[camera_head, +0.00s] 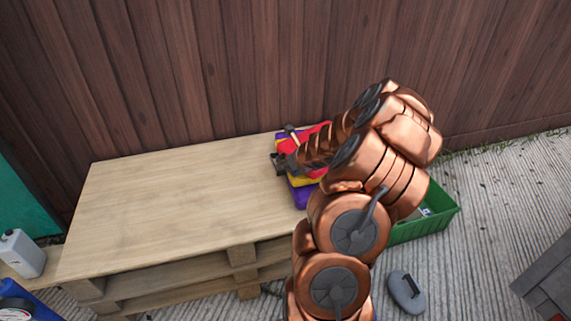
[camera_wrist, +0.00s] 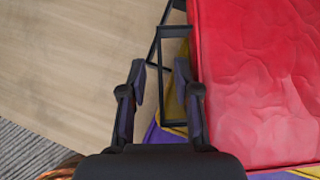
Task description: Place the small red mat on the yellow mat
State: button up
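The red mat (camera_head: 318,173) lies at the right end of the wooden pallet table, at the top of a stack. A yellow mat (camera_head: 306,181) shows as a thin edge beneath it, with purple (camera_head: 302,196) below. My arm hides much of the stack. In the wrist view the red mat (camera_wrist: 260,80) fills the right side, and a strip of yellow (camera_wrist: 173,109) shows at its left edge. My gripper (camera_wrist: 160,76) is open, its right finger by the red mat's left edge and its left finger over bare wood. I cannot tell whether it touches the mat.
A black frame-like item (camera_wrist: 163,60) lies by the red mat's edge. A small hammer-like item (camera_head: 291,131) is at the stack's back. The wooden tabletop (camera_head: 180,205) is clear to the left. A green crate (camera_head: 430,226) stands right of the table, and a wooden fence (camera_head: 220,70) behind.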

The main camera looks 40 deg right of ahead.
jog(key=shift+p+v, duration=1.55)
jog(key=shift+v, duration=3.95)
jog(key=w+a+r+n+y, duration=0.25)
jog(key=a+n, duration=0.25)
jog(key=a, duration=0.4)
jog(key=w+a+r+n+y, duration=0.25)
jog(key=a+n, duration=0.25)
jog(key=a, duration=0.3)
jog(key=s+a+r+n+g+y, duration=0.1)
jog(key=s+a+n+g, duration=0.1)
jog(key=a+n, duration=0.45)
jog(key=s+a+r+n+g+y, duration=0.1)
jog(key=a+r+n+g, duration=0.15)
jog(key=a, duration=0.75)
jog(key=s+a+n+g+h, duration=0.1)
jog(key=s+a+n+g, duration=0.1)
jog(key=s+a+n, duration=0.35)
jog(key=s+a+n+g, duration=0.3)
jog(key=s+n, duration=0.3)
jog(key=s, duration=0.3)
jog(key=s+d+n+g+h, duration=0.2)
jog(key=s+n, duration=0.5)
jog(key=s, duration=0.5)
jog(key=d+h, duration=0.1)
jog(key=h, duration=0.1)
jog(key=shift+d+r+g+h, duration=0.25)
jog(key=shift+g+h, duration=0.1)
jog(key=shift+h, duration=0.05)
